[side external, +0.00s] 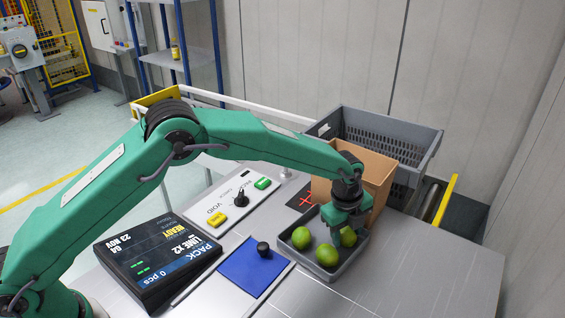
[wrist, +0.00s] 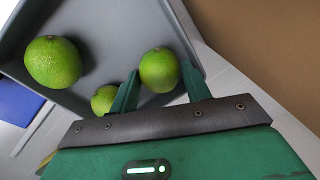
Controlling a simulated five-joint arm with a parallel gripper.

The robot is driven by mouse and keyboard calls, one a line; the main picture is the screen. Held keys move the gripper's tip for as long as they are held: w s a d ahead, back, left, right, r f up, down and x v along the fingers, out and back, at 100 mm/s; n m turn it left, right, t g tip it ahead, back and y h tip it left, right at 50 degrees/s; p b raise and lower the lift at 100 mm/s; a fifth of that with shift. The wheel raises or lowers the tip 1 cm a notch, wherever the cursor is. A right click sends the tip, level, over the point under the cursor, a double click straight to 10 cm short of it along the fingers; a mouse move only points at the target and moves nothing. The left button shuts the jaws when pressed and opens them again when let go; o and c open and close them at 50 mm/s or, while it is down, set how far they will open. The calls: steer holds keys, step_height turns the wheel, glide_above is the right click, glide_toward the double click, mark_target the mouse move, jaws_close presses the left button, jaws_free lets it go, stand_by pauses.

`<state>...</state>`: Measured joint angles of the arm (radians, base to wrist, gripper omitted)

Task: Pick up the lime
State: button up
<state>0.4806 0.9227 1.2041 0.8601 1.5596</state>
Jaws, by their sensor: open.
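Three green limes lie in a shallow grey tray (side external: 350,262): one at the left (side external: 301,238), one at the front (side external: 327,255) and one at the right (side external: 348,237). My gripper (side external: 338,238) points down into the tray, among the limes. In the wrist view my gripper (wrist: 160,72) is open, and one lime (wrist: 160,70) shows between the fingertips. I cannot tell whether the fingers touch it. A second lime (wrist: 105,99) is partly hidden by the left finger. A third lime (wrist: 53,62) sits clear at the left.
A cardboard box (side external: 375,170) stands right behind the tray, with a grey crate (side external: 415,160) beyond it. Left of the tray are a blue mat (side external: 245,272) with a black knob (side external: 263,249), a button panel (side external: 205,205) and a dark display (side external: 155,262). The front-right table is clear.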

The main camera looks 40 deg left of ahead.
mark_target(350, 230)
steer(key=shift+f, duration=0.3)
steer(key=c, duration=0.6)
steer(key=shift+r, duration=0.1)
steer(key=shift+w+r, duration=0.1)
steer(key=shift+r, duration=0.75)
step_height(350, 230, up, 2)
steer(key=shift+r, duration=0.25)
steer(key=s+d+r, duration=0.2)
steer(key=s, duration=0.1)
steer(key=s+d+r, duration=0.2)
steer(key=s, duration=0.1)
steer(key=s+d+r, duration=0.2)
steer(key=s, duration=0.2)
steer(key=shift+d+r, duration=0.1)
steer(key=shift+r, duration=0.2)
